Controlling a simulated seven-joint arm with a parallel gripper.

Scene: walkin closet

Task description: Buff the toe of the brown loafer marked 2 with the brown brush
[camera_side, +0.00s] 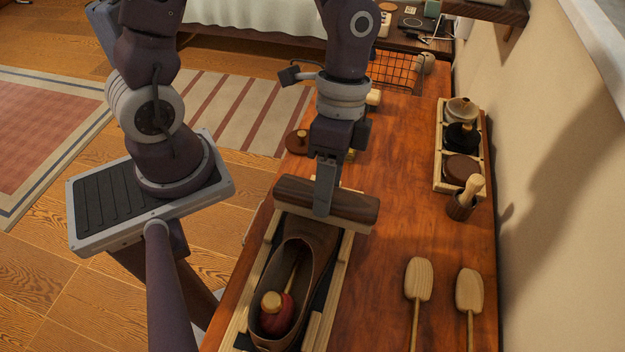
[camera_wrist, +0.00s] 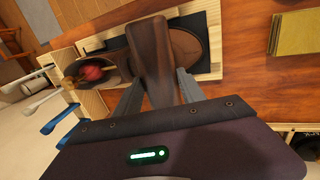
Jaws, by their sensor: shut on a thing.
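My gripper (camera_side: 325,200) is shut on the brown brush (camera_side: 292,192), a dark wooden block held crosswise. In the wrist view the brush (camera_wrist: 152,60) sits between the two fingers. The brown loafer (camera_side: 322,242) lies in a light wooden frame below, with its opening toward the front and a red and wooden shoe tree inside. The brush is over the toe end and hides it in the side view. In the wrist view part of the loafer (camera_wrist: 186,45) shows beside the brush. I cannot tell whether the bristles touch the leather. No number mark is readable.
A wooden tray (camera_side: 439,150) with several round containers stands at the right by the wall. A small brush in a cup (camera_side: 461,205) stands near it. Two wooden paddles (camera_side: 418,280) lie front right. A wire basket (camera_side: 397,72) is at the back. The table's middle right is clear.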

